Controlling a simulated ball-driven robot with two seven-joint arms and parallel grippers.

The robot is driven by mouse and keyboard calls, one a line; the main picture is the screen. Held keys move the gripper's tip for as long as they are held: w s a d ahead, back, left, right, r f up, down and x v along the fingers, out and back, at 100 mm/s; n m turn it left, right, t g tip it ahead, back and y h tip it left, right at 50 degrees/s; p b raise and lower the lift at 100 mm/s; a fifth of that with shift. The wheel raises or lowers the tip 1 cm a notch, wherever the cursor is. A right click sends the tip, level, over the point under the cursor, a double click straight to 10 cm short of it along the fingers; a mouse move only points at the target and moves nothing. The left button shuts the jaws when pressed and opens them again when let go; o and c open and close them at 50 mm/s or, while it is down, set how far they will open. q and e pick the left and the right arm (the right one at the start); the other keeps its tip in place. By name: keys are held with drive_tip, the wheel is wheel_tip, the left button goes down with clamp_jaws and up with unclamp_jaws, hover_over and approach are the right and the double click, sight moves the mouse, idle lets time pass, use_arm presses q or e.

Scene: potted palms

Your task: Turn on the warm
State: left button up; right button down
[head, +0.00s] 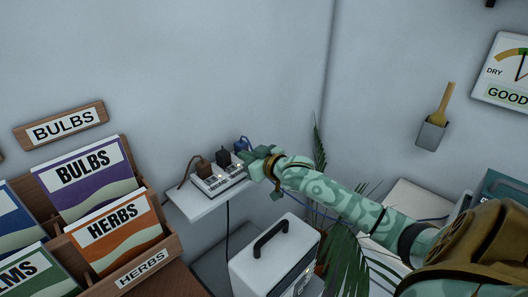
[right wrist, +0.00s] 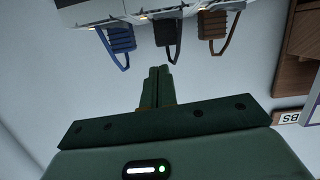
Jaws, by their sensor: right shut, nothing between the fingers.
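A white power strip (head: 218,182) lies on a small white wall shelf (head: 195,207). A brown plug (head: 196,168), a black plug (head: 222,157) and a blue plug (head: 241,146) stand in it. In the right wrist view the blue plug (right wrist: 121,38), black plug (right wrist: 167,40) and brown plug (right wrist: 212,32) hang upside down along the strip (right wrist: 150,17). My right gripper (head: 258,160) is at the strip's right end, by the blue plug. Its fingers (right wrist: 158,85) are shut and empty, pointing toward the black plug. Contact with the strip cannot be told. My left gripper is out of view.
A white box with a black handle (head: 275,260) stands below the shelf. Palm fronds (head: 345,262) hang under my right arm. A wooden rack (head: 165,252) of seed packets stands at left. A holder (head: 430,134) with a brush hangs on the right wall.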

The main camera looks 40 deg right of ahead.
drive_tip(key=p+v, duration=0.1)
drive_tip(key=v, duration=0.5)
drive_tip(key=shift+s+d, duration=0.2)
drive_tip(key=shift+s, duration=0.15)
drive_tip(key=shift+r, duration=0.1)
